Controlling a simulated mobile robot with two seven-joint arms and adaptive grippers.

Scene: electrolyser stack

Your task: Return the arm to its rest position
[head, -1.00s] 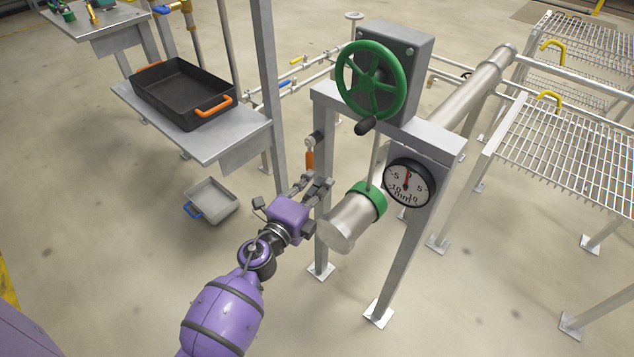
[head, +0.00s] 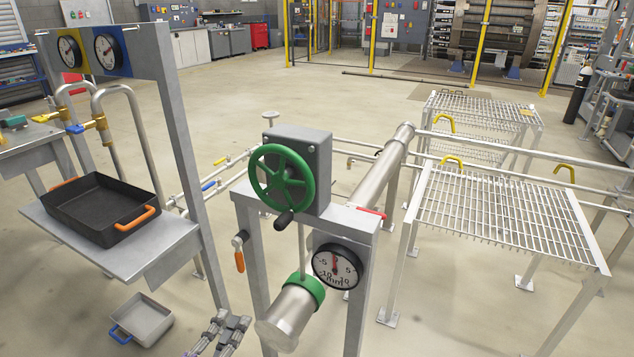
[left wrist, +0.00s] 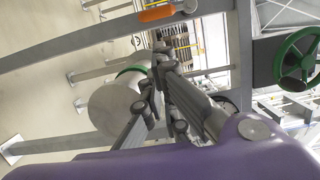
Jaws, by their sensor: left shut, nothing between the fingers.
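My left gripper (head: 226,326) shows at the bottom edge of the head view, left of the steel cylinder with the green collar (head: 291,315). Its fingers are shut and empty. In the left wrist view the gripper fingers (left wrist: 163,72) are in front of the same cylinder (left wrist: 115,105); I cannot tell whether they touch it. Most of my left arm is out of the head view. The stand carries a green handwheel (head: 282,177), a round dial (head: 338,266) and an orange-handled lever (head: 239,255). My right gripper is not in view.
A black tray with orange handles (head: 97,205) sits on the grey shelf (head: 160,245) at left. A smaller grey tray (head: 143,318) with a blue handle is below. Wire-mesh racks (head: 500,205) stand at right. A tall post (head: 185,150) rises left of the stand.

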